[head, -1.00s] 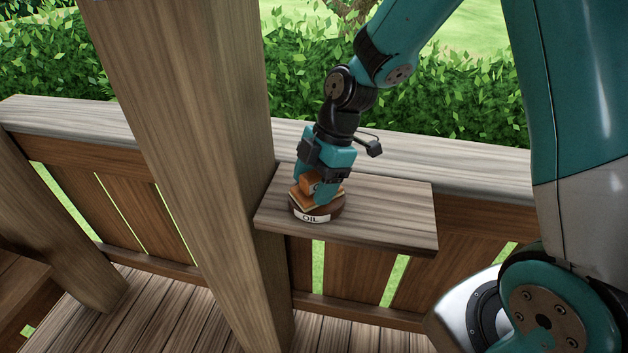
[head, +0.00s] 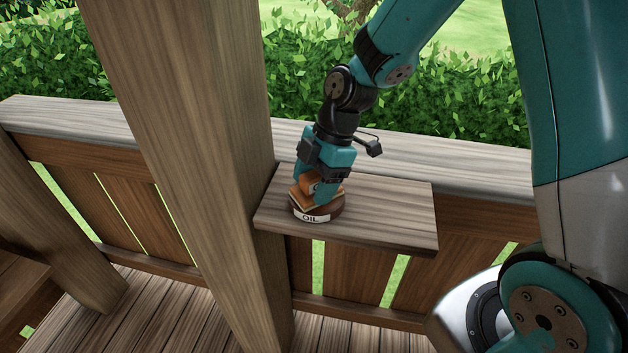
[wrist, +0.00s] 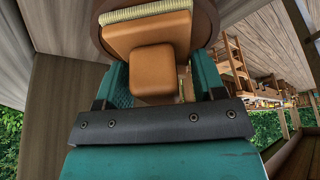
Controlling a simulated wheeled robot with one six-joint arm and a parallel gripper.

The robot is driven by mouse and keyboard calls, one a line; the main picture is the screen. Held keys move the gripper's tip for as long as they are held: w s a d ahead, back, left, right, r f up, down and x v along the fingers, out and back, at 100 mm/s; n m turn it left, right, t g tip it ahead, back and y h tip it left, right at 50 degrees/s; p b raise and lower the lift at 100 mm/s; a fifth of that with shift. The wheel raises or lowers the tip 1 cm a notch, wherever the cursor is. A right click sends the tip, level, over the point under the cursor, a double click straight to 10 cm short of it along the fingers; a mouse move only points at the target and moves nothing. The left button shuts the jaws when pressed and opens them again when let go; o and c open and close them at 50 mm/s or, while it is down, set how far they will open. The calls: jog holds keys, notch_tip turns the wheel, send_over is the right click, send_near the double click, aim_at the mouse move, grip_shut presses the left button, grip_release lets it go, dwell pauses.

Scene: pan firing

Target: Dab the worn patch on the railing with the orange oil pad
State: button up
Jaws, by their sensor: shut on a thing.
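The orange oil pad (head: 308,199) is a block with a smaller grip block on top and a pale fibrous layer below, which shows in the wrist view (wrist: 118,40). My gripper (head: 318,190) is shut on the grip block, with a teal finger on each side. The pad is at the mouth of a round brown tin (head: 335,212) labelled OIL. The tin stands on a small wooden shelf (head: 395,215) fixed to the railing (head: 450,165). I cannot make out a distinct worn patch on the railing's pale top.
A thick wooden post (head: 185,120) stands close to the left of the shelf and hides part of the railing. The railing top continues left of the post (head: 70,118). The shelf right of the tin is bare. A green hedge (head: 450,95) grows behind.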

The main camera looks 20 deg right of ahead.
aim_at(304, 178)
jog(key=shift+r+p, duration=2.6)
jog(key=shift+r, duration=0.9)
